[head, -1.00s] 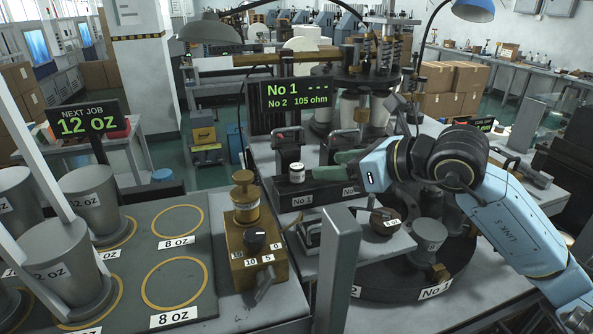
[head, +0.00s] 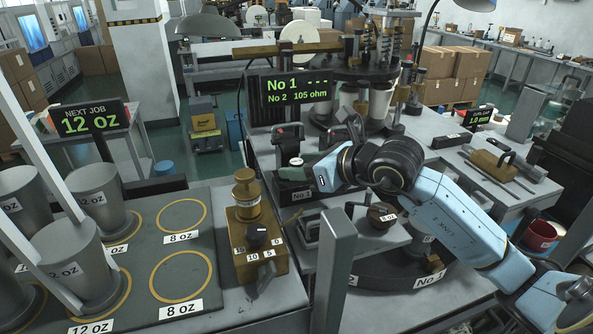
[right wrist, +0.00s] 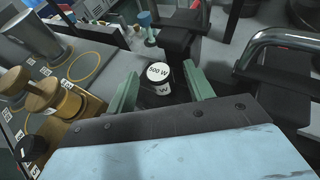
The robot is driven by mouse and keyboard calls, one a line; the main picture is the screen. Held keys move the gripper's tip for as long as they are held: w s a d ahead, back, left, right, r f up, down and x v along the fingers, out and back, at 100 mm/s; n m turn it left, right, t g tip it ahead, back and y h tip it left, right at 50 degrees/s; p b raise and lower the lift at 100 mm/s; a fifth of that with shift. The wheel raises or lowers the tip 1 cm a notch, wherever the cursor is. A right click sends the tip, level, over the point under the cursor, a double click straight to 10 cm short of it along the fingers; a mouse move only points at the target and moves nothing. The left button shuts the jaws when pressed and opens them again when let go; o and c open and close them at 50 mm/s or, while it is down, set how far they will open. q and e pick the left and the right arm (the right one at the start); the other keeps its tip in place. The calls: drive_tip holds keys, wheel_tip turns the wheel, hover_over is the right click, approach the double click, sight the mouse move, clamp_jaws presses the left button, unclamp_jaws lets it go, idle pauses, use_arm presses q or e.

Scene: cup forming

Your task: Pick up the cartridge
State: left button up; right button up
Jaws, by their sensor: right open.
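The cartridge (right wrist: 159,78) is a small upright cylinder with a white top marked with a W rating and a dark and white side, in the right wrist view. It stands between the two green fingers of my right gripper (right wrist: 161,88), which are open with a gap visible on each side of it. In the head view my right gripper (head: 299,173) reaches in from the right to the black No 1 block (head: 300,194); only the cartridge's pale top (head: 296,162) shows there, the rest hidden by the fingers. My left gripper is not in view.
A No 1 / No 2 display (head: 290,90) stands behind the gripper. A grey post (head: 336,270) rises in front. A brass device with a dial (head: 257,240) is at the left, beside a mat (head: 140,270) holding grey cups. A dark round knob (head: 382,215) sits below my arm.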

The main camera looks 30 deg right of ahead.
drive_tip(key=c, duration=1)
drive_tip(key=shift+c, duration=0.5)
drive_tip(key=shift+r, duration=0.15)
